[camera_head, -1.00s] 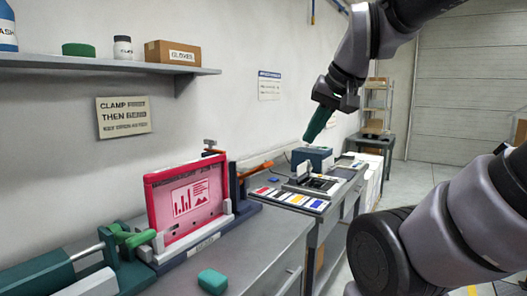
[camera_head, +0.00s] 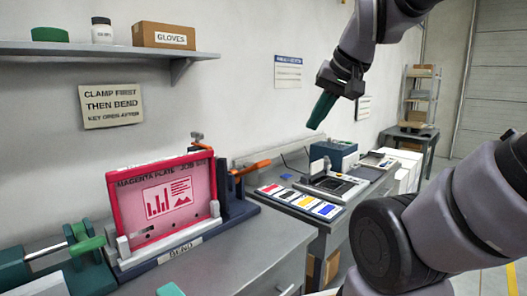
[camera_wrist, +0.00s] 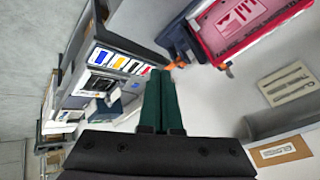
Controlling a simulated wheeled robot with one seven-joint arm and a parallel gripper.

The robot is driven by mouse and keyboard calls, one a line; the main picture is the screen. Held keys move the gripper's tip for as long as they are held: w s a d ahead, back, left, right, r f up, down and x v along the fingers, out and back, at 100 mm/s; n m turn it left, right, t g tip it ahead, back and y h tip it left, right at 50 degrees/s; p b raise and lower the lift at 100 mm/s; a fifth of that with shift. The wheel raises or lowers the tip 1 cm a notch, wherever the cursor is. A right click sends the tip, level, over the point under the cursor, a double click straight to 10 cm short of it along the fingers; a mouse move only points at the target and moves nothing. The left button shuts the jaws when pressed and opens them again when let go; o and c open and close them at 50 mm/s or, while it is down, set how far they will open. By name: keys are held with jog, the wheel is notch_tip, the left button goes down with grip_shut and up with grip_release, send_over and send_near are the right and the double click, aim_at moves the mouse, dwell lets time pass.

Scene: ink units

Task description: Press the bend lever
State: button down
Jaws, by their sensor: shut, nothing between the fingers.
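The bend unit (camera_head: 181,249), labelled BEND, sits on the grey bench at left and holds an upright magenta plate (camera_head: 133,199) in a red frame. An orange-handled lever (camera_head: 250,168) sticks out at its right end; it also shows in the wrist view (camera_wrist: 176,65). A green handle (camera_head: 86,245) is at its left end. I cannot tell from any label which is the bend lever. My gripper (camera_head: 317,126) has green fingers, shut and empty, in the air right of and above the orange lever. In the wrist view the fingers (camera_wrist: 161,72) point towards the lever, apart from it.
A second bench to the right bears colour swatches (camera_head: 300,201) and a blue-grey machine (camera_head: 334,155). A wall shelf (camera_head: 120,48) holds a GLOVES box (camera_head: 163,34) and jars. A sign (camera_head: 112,105) reads CLAMP FIRST THEN BEND. A teal block (camera_head: 170,290) lies at the bench front.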

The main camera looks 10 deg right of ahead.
jog(key=shift+w, duration=0.1)
dwell(0.3)
jog(key=w+a+r+n+g, duration=0.25)
jog(key=w+n, duration=0.35)
jog(key=w, duration=1.1)
jog(key=w+a+f+n+g, duration=0.1)
jog(key=w+f+n, duration=0.1)
jog(key=w, duration=0.4)
jog(key=w+a+f+n+g, duration=0.1)
jog(key=w+f+n, duration=0.2)
jog(key=w, duration=0.4)
jog(key=shift+a, duration=0.3)
jog(key=x, duration=0.9)
jog(key=shift+s+d+f, duration=0.1)
jog(key=shift+f, duration=0.1)
jog(key=f, duration=0.2)
jog(key=s+f, duration=0.1)
jog(key=shift+d, duration=0.4)
jog(key=shift+s+d+f, duration=0.15)
jog(key=shift+s+f, duration=0.05)
jog(key=shift+f, duration=0.35)
